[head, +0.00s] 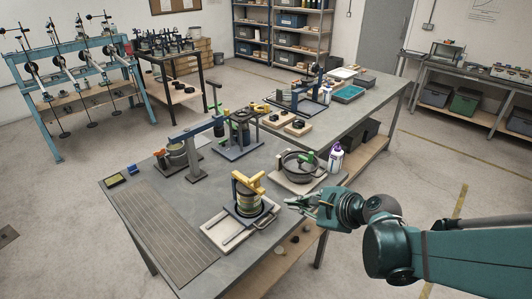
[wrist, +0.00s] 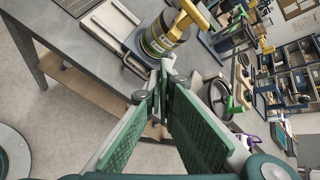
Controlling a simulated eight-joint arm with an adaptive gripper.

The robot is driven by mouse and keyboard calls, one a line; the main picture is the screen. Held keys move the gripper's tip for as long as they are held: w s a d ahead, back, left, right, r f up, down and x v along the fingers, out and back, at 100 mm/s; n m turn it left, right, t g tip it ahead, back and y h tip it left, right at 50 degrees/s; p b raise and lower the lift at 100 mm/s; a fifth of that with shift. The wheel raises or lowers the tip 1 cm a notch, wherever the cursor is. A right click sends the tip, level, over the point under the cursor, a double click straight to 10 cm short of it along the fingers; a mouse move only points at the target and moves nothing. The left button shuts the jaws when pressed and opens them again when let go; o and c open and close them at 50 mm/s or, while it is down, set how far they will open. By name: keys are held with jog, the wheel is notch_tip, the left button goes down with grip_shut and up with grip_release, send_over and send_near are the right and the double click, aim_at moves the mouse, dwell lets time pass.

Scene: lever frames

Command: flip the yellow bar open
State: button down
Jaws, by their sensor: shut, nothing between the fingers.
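The yellow bar (head: 249,183) lies across the top of a round, banded canister (head: 246,200) in a dark frame, on a pale base plate (head: 216,236) near the table's front edge. In the wrist view the yellow bar (wrist: 190,14) shows at the top, above the canister (wrist: 160,40). My gripper (head: 289,203) is to the right of the canister, apart from the bar. In the wrist view my gripper's fingertips (wrist: 167,66) are together, with nothing between them. The bar's far end and its hinge are not clear.
A black pot (head: 300,166) with a green handle stands on a board behind my gripper, beside a white bottle (head: 335,157). A dark post with an arm (head: 194,160) stands left of the canister. The ribbed mat (head: 160,240) at the front left is clear.

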jog(key=shift+w+a+f+m+t+y+b, duration=0.1)
jog(key=shift+w+a+f+m+t+y, duration=0.25)
jog(key=shift+w+m, duration=0.7)
jog(key=shift+w+a+f+m+t+y+b, duration=0.15)
jog(key=shift+w+f+m+y, duration=0.35)
jog(key=shift+m, duration=1.1)
jog(key=shift+w+a+f+m+t+y+b, duration=0.1)
jog(key=shift+w+f+m+t+y, duration=0.15)
jog(key=shift+w+m+y, duration=0.75)
jog(key=shift+s+m+h, duration=0.35)
jog(key=shift+s+h, duration=0.05)
jog(key=shift+h, duration=0.05)
jog(key=shift+w+a, duration=0.1)
jog(key=shift+a, duration=0.05)
jog(key=shift+b+x, duration=0.6)
jog(key=shift+x, duration=4.15)
jog(key=shift+w+r, duration=0.1)
jog(key=shift+r, duration=1.9)
jog(key=shift+r+p, duration=0.15)
jog(key=shift+p, duration=0.25)
